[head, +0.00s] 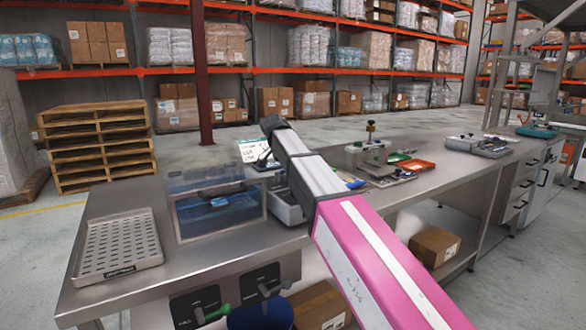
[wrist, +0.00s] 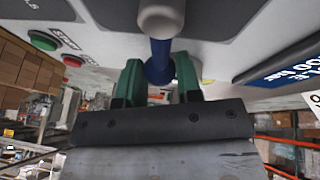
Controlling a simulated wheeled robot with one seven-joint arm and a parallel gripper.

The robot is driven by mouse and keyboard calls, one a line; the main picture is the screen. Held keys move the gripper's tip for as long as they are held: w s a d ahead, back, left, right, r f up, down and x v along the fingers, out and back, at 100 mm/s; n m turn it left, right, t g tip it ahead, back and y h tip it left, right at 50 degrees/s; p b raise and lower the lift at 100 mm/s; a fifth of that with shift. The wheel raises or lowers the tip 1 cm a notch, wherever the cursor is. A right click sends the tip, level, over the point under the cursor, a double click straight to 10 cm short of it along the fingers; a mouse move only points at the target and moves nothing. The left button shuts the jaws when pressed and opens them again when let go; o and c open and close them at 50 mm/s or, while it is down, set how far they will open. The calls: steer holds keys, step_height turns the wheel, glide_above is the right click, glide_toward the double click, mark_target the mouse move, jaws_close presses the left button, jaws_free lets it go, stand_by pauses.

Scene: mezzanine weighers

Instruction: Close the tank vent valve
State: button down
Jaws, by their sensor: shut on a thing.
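In the wrist view my gripper (wrist: 159,80) has its two green-tipped fingers on either side of a blue handle with a rounded grey end (wrist: 161,50), and is shut on it. The handle stands in front of a pale panel (wrist: 115,42). I cannot tell whether it is the vent valve's handle. In the head view my pink and grey arm reaches over the bench and my gripper is not seen. A clear tank (head: 218,208) with blue inside stands on the bench.
A green button (wrist: 43,41) and a red button (wrist: 73,61) sit on the panel. A perforated metal tray (head: 118,248) lies at the bench's left. Instruments and a red tray (head: 415,165) are farther right. Pallets (head: 97,145) and racks stand behind.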

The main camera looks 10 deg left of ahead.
mark_target(281, 180)
steer(key=c, duration=0.8)
jaws_free()
steer(key=shift+s, duration=0.1)
steer(key=v, duration=1)
steer(key=shift+r, duration=0.35)
steer(key=shift+s, duration=0.1)
